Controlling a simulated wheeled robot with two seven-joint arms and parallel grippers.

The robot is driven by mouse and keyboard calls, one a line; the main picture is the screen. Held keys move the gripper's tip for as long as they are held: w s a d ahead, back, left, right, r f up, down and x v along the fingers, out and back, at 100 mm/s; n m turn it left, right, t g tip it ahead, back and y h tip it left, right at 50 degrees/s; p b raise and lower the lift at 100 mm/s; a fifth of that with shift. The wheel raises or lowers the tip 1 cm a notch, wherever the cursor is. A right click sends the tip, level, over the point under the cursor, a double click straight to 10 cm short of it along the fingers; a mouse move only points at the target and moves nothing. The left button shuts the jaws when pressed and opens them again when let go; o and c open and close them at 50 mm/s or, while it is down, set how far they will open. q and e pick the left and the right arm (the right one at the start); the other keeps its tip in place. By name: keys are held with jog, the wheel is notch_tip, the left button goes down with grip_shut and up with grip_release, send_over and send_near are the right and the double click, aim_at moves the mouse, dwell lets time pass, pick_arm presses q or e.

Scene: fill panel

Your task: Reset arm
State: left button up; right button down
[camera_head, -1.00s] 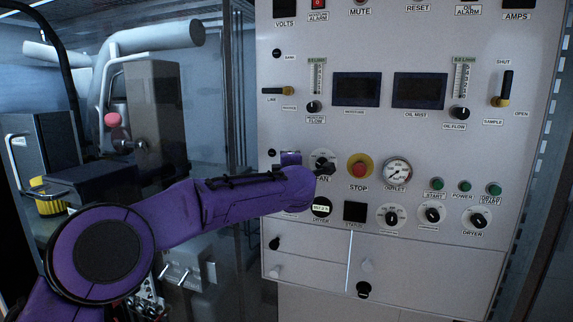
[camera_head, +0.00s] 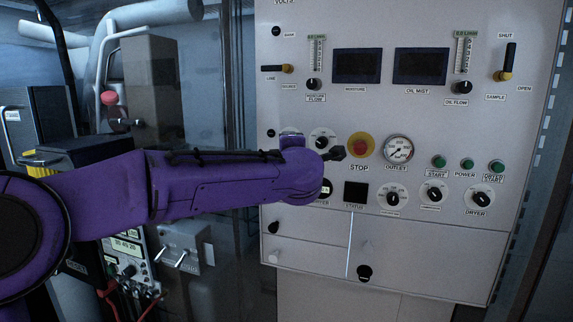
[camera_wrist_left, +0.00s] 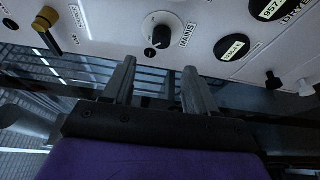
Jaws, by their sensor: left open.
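My left arm in purple (camera_head: 215,187) comes in from the left in the head view and reaches across the front of the control panel (camera_head: 425,120). The arm hides part of the panel's lower left. My right gripper is not in view.
A yellow-based lever (camera_head: 287,69) and another lever (camera_head: 506,63) stick out of the panel. Gauges, knobs and green buttons (camera_head: 467,164) fill its lower right. Pipes and dark equipment boxes (camera_head: 152,90) stand at the left.

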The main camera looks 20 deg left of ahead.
pick_arm(q)
jog(key=shift+s+d, duration=0.25)
jog(key=shift+s, duration=0.45)
notch_tip(320, 180, down, 27)
jog(key=s+a+m+g+h+b, duration=0.1)
jog(key=s+m+h+b, duration=0.15)
jog(key=m, duration=0.45)
jog(key=s+a+f+m+g+b, duration=0.15)
jog(key=s+f, duration=0.35)
jog(key=f, duration=0.6)
jog(key=s+a+f+m+g, duration=0.2)
jog(key=s+f+m, duration=0.15)
jog(key=f, duration=0.65)
jog(key=s+a+f+m+g+b, duration=0.1)
jog(key=s+a+f+g, duration=0.1)
jog(key=s+f, duration=0.6)
jog(key=s+a+f+m+g+b, duration=0.1)
jog(key=s+f+g, duration=0.3)
jog(key=s+f, duration=0.5)
jog(key=s+a+f+m+g+b, duration=0.1)
jog(key=s+f, duration=0.7)
jog(key=s, duration=0.9)
jog(key=a+g+b, duration=0.1)
jog(key=a+g, duration=0.1)
jog(key=a, duration=0.1)
jog(key=shift+s+f+m+b, duration=0.3)
jog(key=shift+s, duration=0.05)
